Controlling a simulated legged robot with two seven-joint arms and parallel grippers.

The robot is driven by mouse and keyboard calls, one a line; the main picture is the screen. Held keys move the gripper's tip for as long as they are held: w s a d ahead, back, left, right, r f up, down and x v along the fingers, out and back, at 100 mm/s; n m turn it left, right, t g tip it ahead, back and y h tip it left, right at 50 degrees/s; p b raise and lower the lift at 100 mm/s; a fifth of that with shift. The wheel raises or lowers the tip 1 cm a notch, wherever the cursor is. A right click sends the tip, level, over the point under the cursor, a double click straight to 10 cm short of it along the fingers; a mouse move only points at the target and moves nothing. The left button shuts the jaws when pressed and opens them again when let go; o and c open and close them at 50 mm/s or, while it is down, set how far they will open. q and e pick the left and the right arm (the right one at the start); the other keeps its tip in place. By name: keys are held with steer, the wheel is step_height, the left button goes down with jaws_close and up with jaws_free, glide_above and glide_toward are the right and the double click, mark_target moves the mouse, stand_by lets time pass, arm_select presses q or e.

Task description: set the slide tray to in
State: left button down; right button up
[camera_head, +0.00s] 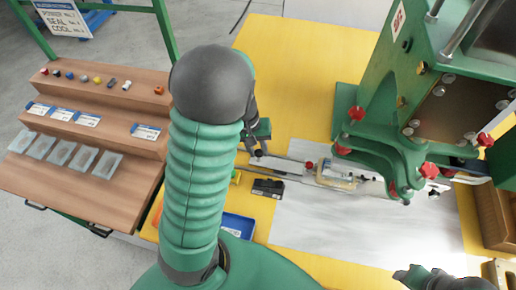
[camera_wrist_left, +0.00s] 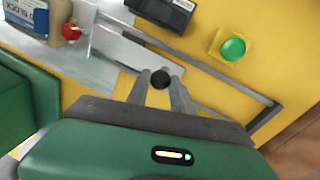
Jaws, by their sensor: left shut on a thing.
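The slide tray is a flat metal plate (camera_head: 282,166) on grey rails, left of the green press (camera_head: 400,130). It also shows in the left wrist view (camera_wrist_left: 122,48). A black round knob (camera_wrist_left: 160,79) is at its near end. My left gripper (camera_head: 259,153) is at that end. In the left wrist view its two fingers (camera_wrist_left: 160,88) are closed around the knob. A pale block with a blue label (camera_head: 337,175) lies farther along, near the press. My right gripper (camera_head: 412,273) shows partly at the bottom right; its fingers are unclear.
A black box (camera_head: 268,188) and a green button on a yellow base (camera_wrist_left: 232,49) stand beside the rails. A blue bin (camera_head: 238,225) is partly hidden by my left arm. A wooden stepped rack (camera_head: 95,150) stands left. The grey mat (camera_head: 340,235) has free room.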

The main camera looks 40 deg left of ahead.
arm_select(q)
steer(key=p, duration=0.4)
glide_above(297, 168)
steer(key=shift+w+r, duration=0.1)
steer(key=shift+a, duration=0.15)
steer(key=c, duration=1.5)
jaws_free()
steer(key=o, duration=0.4)
steer(key=shift+d, duration=0.25)
steer(key=shift+a+r, duration=0.15)
steer(key=shift+r, duration=0.2)
steer(key=r+p, duration=0.1)
steer(key=r, duration=0.4)
steer(key=s+a+r+p, duration=0.1)
steer(key=r, duration=0.4)
steer(key=s+a+r+p, duration=0.1)
steer(key=r, duration=0.4)
steer(key=shift+a+r+p, duration=0.1)
steer(key=shift+r+p, duration=0.2)
